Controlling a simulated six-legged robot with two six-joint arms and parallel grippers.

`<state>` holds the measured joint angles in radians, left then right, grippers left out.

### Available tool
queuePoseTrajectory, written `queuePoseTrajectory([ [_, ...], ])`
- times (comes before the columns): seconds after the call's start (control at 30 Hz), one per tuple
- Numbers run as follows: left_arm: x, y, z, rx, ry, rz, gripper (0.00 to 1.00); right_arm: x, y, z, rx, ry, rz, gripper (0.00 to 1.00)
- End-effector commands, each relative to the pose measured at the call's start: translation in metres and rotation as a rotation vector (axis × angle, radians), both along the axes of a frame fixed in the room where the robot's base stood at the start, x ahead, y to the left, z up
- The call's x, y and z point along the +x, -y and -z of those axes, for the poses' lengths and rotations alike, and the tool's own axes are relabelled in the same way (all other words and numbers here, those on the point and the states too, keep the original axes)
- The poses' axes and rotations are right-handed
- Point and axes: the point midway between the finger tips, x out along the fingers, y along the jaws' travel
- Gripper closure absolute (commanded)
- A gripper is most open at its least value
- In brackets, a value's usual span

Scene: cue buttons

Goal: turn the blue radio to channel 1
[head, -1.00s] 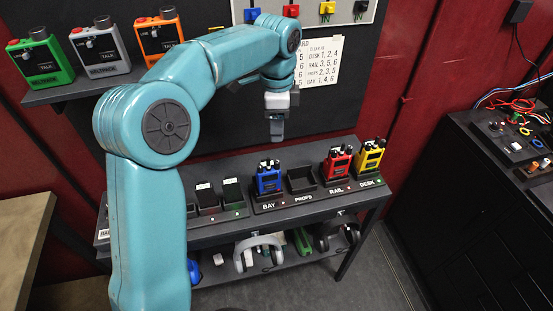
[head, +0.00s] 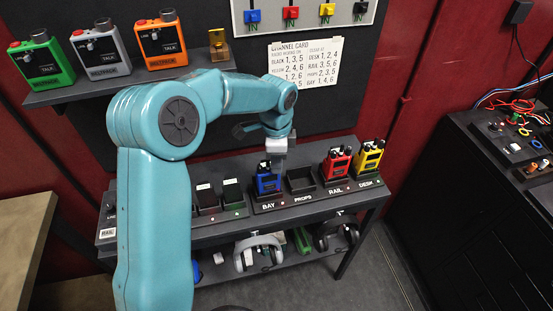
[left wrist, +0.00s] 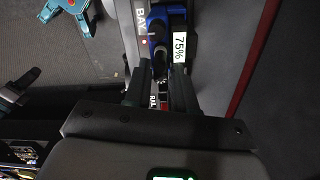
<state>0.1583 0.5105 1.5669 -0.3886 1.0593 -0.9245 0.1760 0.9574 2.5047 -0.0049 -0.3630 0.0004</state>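The blue radio (head: 268,181) stands upright in the BAY slot of the charging shelf (head: 235,233), with dark knobs on its top. My left gripper (head: 278,160) points down just above and slightly right of the radio's top. In the left wrist view the two fingers of my left gripper (left wrist: 160,90) are apart with a gap between them. There the blue radio (left wrist: 177,17) lies beyond the fingertips, with a dark knob in line with the gap and a white "75%" label beside it. Contact cannot be told. The knob's channel cannot be read. My right gripper is out of view.
The PROPS slot (head: 300,181) beside the blue radio is empty. A red radio (head: 335,165) and a yellow radio (head: 369,157) stand further right. A channel card (head: 303,64) hangs on the wall behind. Headsets (head: 258,251) lie on the lower shelf.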

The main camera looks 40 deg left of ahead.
Motion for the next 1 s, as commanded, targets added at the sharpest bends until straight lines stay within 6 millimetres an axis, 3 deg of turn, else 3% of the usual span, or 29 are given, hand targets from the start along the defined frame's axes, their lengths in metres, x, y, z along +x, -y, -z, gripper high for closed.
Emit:
queuePoseTrajectory([
  [0.03, 0.0, 0.0, 0.0, 0.0, 0.0, 0.0, 0.93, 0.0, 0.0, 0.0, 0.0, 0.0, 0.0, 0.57],
  [0.07, 0.0, 0.0, 0.0, 0.0, 0.0, 0.0, 1.0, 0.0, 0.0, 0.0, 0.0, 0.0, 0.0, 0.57],
  [0.23, 0.0, 0.0, 0.0, 0.001, 0.001, -0.013, 1.0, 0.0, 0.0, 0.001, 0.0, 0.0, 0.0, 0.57],
  [0.5, 0.0, 0.0, 0.001, 0.001, 0.001, -0.224, 1.0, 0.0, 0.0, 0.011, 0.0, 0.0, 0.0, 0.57],
  [0.8, 0.0, 0.0, 0.0, 0.0, 0.0, -0.239, 1.0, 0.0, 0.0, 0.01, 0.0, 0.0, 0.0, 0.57],
  [0.83, 0.0, 0.0, 0.0, 0.0, 0.0, -0.239, 0.74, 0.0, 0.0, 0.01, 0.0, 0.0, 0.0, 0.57],
  [0.9, 0.0, 0.0, 0.0, 0.0, 0.0, -0.238, 0.57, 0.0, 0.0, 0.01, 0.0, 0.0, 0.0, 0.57],
  [1.0, 0.0, 0.0, 0.0, 0.0, 0.0, -0.238, 0.57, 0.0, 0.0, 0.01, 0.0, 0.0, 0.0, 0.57],
])
